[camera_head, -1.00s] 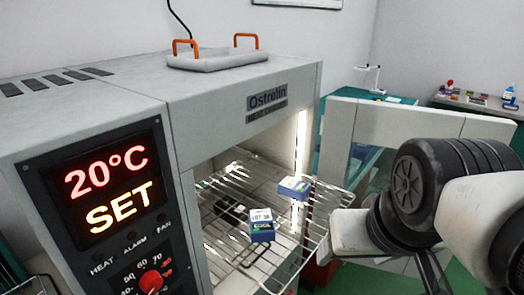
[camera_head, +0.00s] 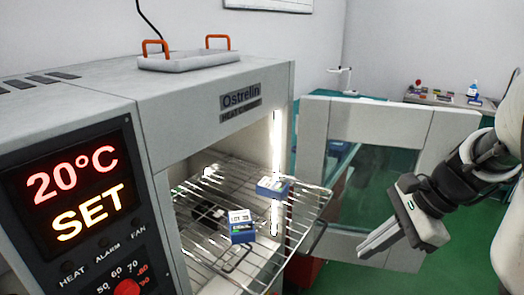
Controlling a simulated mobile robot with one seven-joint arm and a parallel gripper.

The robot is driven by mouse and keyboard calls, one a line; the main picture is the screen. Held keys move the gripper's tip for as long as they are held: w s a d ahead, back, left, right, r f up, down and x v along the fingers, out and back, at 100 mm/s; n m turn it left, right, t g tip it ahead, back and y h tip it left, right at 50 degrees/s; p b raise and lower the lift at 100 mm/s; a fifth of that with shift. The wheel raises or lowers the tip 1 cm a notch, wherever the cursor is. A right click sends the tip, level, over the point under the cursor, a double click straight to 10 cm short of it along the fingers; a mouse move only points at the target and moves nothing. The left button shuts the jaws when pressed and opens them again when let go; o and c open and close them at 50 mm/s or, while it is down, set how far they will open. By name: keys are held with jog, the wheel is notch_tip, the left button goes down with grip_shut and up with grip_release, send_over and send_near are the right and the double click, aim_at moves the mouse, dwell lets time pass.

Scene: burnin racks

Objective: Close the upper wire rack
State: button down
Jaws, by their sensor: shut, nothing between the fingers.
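The upper wire rack (camera_head: 300,222) is pulled partly out of the heat cabinet (camera_head: 215,112), its front end past the opening. Two blue-and-white boxes lie on it, one box (camera_head: 242,228) nearer me and one box (camera_head: 271,187) farther back right. A dark item (camera_head: 208,212) shows deeper inside. My gripper (camera_head: 368,248) is shut and empty, to the right of the rack's front and apart from it, in front of the open door.
The glass-windowed cabinet door (camera_head: 400,122) stands open behind my gripper. A tray with orange handles (camera_head: 188,60) sits on top of the cabinet. A control panel (camera_head: 78,205) is at left. A bench with small items (camera_head: 450,98) stands behind. Green floor (camera_head: 450,265) is free at right.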

aim_at(241, 203)
jog(key=w+d+m+t+y, duration=0.2)
jog(key=w+d+m+t, duration=0.15)
jog(key=d+m, duration=0.2)
jog(key=w+a+f+m+b, duration=0.1)
jog(key=w+a+f, duration=0.6)
jog(key=a, duration=0.2)
jog(key=shift+w+f, duration=0.3)
jog(key=shift+g, duration=0.35)
jog(key=w+a+p, duration=0.1)
jog(key=w+a, duration=0.4)
jog(key=a, duration=0.2)
jog(key=w+a+p, duration=0.1)
jog(key=w+a, duration=0.4)
jog(key=a, duration=0.2)
jog(key=w+a+p, duration=0.1)
jog(key=w+a, duration=0.5)
jog(key=a, duration=0.1)
jog(key=shift+a, duration=0.2)
jog(key=shift+r, duration=0.1)
